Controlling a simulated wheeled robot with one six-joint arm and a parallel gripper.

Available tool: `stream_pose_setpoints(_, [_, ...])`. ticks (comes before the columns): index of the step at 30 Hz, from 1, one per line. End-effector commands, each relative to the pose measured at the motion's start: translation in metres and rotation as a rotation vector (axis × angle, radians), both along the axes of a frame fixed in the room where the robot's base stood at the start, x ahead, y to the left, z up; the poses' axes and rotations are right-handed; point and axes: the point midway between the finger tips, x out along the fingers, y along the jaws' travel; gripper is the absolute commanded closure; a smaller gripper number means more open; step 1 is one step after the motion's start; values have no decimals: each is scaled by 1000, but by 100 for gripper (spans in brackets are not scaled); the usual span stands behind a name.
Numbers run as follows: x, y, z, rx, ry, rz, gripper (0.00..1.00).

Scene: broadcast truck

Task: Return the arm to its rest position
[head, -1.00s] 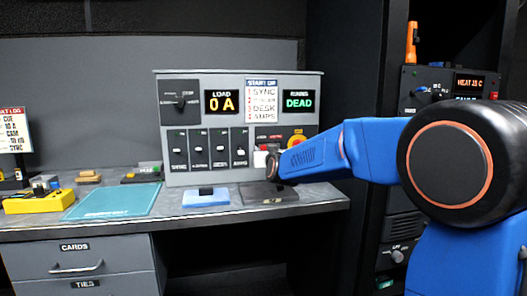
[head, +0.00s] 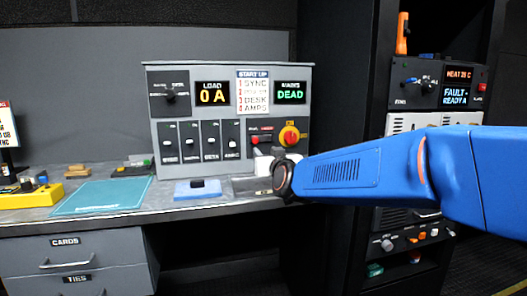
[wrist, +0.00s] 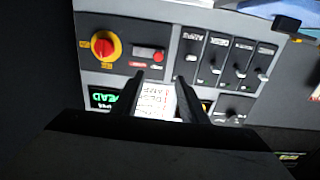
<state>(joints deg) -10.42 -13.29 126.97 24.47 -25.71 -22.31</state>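My arm stretches in from the right in the head view, a blue link across the front of the rack. My gripper is at its far end, mostly hidden behind the dark wrist joint in the head view. In the wrist view my gripper (wrist: 160,92) shows two dark fingers apart, with nothing between them but the panel behind. The power panel (head: 228,75) stands beyond it, upside down in the wrist view (wrist: 175,55). It shows LOAD 0 A and MAINS DEAD. The red and yellow rotary switch (head: 289,136) is close behind the gripper, apart from the fingers.
The desk (head: 150,211) holds a teal mat (head: 101,196), a yellow box (head: 32,195), a blue pad (head: 197,192) and a dark flat pad (head: 245,188). An equipment rack (head: 393,70) stands at right, behind my arm. Drawers (head: 75,245) are below the desk at left.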

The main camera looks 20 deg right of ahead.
Motion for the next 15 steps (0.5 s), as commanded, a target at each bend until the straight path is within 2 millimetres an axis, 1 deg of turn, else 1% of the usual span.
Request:
stream_pose_setpoints(1, [-4,0,0,0,0,0,61])
stream_pose_setpoints(4, [-8,0,0,0,0,1,61])
stream_pose_setpoints(15, [-10,0,0,0,2,2,61])
